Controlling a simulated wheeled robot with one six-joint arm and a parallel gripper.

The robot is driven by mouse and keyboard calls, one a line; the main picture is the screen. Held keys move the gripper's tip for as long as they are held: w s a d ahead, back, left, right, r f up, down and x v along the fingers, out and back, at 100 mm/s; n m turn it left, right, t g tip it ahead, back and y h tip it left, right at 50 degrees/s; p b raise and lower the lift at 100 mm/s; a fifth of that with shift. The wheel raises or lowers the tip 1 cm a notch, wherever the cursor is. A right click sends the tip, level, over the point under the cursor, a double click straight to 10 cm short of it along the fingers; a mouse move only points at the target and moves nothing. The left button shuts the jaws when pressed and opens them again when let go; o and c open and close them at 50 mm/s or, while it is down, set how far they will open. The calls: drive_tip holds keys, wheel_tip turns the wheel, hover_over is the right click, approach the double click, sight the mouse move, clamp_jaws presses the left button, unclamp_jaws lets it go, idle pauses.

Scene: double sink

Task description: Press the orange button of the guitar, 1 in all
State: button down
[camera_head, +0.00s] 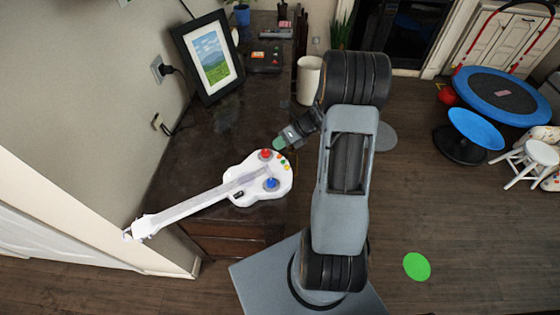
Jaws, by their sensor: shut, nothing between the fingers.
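The white toy guitar (245,184) lies on the dark counter, its neck pointing to the lower left and its body at the right. On the body are a large red button (266,155), a large blue button (271,184) and a short row of small coloured buttons along the upper right edge. A small orange button (281,157) seems to be at the top of that row, but it is too small to be sure. My gripper (279,143) is shut and empty, with its greenish tip just above the row in the picture. I cannot tell whether it touches.
A framed landscape picture (209,58) leans at the back left. The wall is close on the left. Bare counter (205,150) lies left of the guitar body.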

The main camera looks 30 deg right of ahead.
drive_tip(key=shift+f+b, duration=0.45)
drive_tip(key=shift+f, duration=0.8)
drive_tip(key=shift+f, duration=0.15)
idle(1.0)
drive_tip(key=shift+w+f, duration=0.1)
drive_tip(key=shift+f, duration=0.15)
drive_tip(key=shift+f+b, duration=0.35)
drive_tip(key=shift+f, duration=0.1)
idle(0.7)
drive_tip(key=shift+r, duration=0.1)
idle(0.4)
drive_tip(key=shift+r+p, duration=0.8)
drive_tip(key=shift+p, duration=0.15)
wheel_tip(320, 180, up, 5)
drive_tip(key=p, duration=0.4)
drive_tip(key=shift+p, duration=0.4)
